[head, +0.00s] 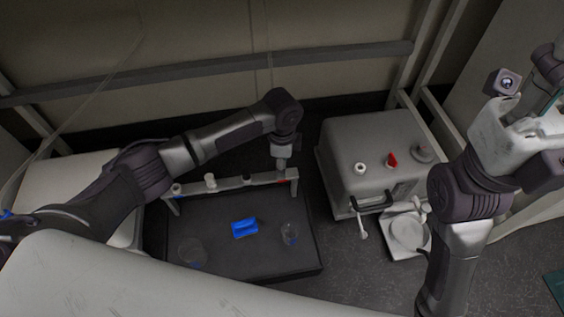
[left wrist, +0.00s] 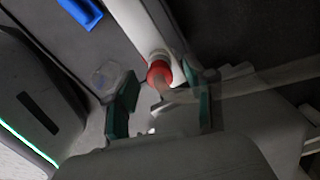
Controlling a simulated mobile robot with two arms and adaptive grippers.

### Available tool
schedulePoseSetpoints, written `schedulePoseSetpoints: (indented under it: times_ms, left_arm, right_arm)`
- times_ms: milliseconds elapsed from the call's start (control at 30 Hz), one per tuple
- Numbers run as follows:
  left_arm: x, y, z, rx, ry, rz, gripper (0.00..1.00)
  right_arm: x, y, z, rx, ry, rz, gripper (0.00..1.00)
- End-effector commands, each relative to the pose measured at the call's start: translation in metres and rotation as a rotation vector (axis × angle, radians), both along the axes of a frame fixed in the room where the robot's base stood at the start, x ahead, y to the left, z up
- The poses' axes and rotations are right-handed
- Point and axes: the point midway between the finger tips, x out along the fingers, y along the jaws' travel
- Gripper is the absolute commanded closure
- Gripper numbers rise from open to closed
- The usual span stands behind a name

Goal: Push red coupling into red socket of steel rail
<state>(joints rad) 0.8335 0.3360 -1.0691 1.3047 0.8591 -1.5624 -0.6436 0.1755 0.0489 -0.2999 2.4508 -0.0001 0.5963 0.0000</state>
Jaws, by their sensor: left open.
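The steel rail (head: 240,183) stands along the back of a dark tray. A small red mark (head: 282,181) shows near its right end, under my left gripper (head: 281,163). In the left wrist view, a round red part (left wrist: 159,72) sits at the rail's end (left wrist: 142,28), between the open teal-padded fingers of my left gripper (left wrist: 165,103). A pale piece adjoins its near side. I cannot tell whether this red part is the coupling, the socket or both together. My right gripper (head: 545,105) is at the right edge, partly cut off; its finger state is unclear.
The dark tray (head: 210,255) holds a blue block (head: 245,228) and clear vessels (head: 290,233). Pale fittings (head: 210,181) stand on the rail. A grey box (head: 352,143) to the right bears a red fitting (head: 392,160) and a front handle.

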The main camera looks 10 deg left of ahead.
Motion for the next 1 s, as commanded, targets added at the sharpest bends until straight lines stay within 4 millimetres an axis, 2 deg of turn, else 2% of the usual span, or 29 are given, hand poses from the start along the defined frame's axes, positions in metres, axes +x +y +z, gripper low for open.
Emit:
schedulePoseSetpoints:
  times_ms: [167,267,700,833,1000]
  left_arm:
    - [0.0,0.0,0.003,0.0,-0.001,0.0,0.46]
    - [0.001,0.0,0.012,-0.001,-0.002,0.0,0.46]
    - [0.001,0.0,0.099,-0.002,-0.003,-0.001,0.46]
    - [0.001,0.0,0.113,0.0,-0.002,0.0,0.46]
    - [0.0,0.0,0.12,0.0,0.0,0.0,0.46]
  right_arm:
    - [-0.002,0.0,0.003,-0.004,-0.013,-0.001,0.6]
    - [-0.001,0.0,0.002,-0.003,-0.011,0.0,0.6]
    - [-0.001,0.0,0.002,-0.001,-0.008,0.0,0.6]
    - [-0.001,0.0,0.002,-0.001,-0.007,-0.001,0.6]
    - [-0.001,0.0,0.002,0.0,-0.006,0.0,0.6]
